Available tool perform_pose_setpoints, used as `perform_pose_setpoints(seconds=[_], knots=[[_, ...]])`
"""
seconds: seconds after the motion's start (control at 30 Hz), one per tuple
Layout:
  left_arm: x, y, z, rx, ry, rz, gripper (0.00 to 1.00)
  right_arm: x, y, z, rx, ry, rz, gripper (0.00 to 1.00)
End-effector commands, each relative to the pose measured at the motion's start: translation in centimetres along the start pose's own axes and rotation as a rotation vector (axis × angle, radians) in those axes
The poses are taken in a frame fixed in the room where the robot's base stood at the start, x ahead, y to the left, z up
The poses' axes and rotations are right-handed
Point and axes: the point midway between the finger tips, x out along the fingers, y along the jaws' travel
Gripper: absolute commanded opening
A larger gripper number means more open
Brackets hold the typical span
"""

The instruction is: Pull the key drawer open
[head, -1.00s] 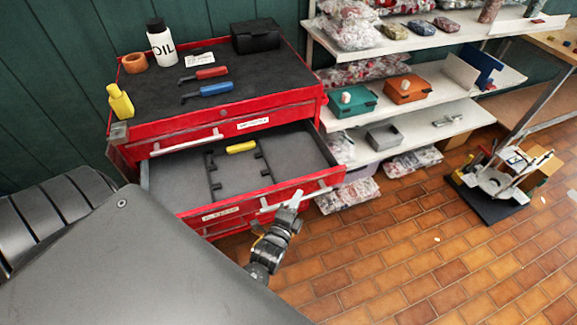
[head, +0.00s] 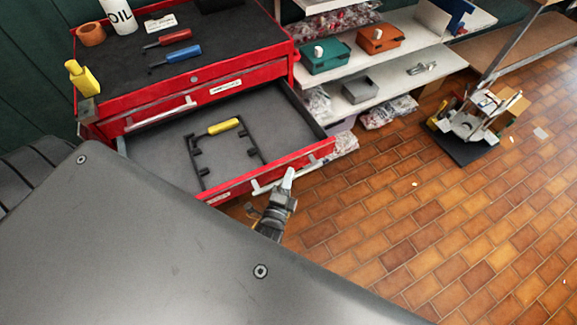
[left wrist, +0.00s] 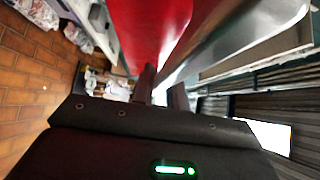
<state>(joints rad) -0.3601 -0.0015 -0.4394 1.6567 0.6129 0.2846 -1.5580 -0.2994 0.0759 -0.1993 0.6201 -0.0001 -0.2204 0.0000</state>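A red tool chest (head: 110,113) stands at the left in the head view. Its lower drawer (head: 283,125) is pulled out; its label is too small to read. In it lie a yellow-handled tool (head: 222,127) and dark divider rails. My left gripper (head: 288,178) is at the silver bar handle (head: 318,160) on the drawer's front. In the left wrist view, the handle (left wrist: 235,40) runs between the two fingers (left wrist: 161,92) beside the red drawer front (left wrist: 138,28), and the fingers appear closed on it. My right gripper is not in view.
A closed drawer above has its own handle (head: 160,115). A white shelf unit (head: 405,75) with bins and bags stands right of the chest. A dark trolley base (head: 462,148) with parts stands on the tiled floor. Open floor (head: 400,220) lies in front.

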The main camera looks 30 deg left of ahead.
Motion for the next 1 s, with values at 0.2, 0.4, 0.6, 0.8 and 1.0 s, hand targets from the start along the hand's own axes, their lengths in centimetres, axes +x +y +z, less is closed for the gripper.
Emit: perform_pose_setpoints(seconds=[0.2, 0.4, 0.6, 0.8, 1.0], knots=[[0.0, 0.0, 0.0, 0.000, 0.000, 0.000, 0.35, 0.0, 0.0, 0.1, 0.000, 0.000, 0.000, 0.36], [-0.1, 0.0, 0.0, 0.000, 0.000, 0.000, 0.35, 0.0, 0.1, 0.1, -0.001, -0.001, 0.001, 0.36], [-2.1, 0.2, 0.0, 0.000, 0.001, 0.002, 0.35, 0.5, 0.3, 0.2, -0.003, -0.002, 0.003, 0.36], [-6.2, 0.3, 0.0, -0.001, 0.000, 0.003, 0.35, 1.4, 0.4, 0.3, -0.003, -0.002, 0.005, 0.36], [-9.4, 0.2, 0.0, 0.000, 0.001, 0.003, 0.35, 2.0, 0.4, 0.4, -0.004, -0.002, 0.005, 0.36]])
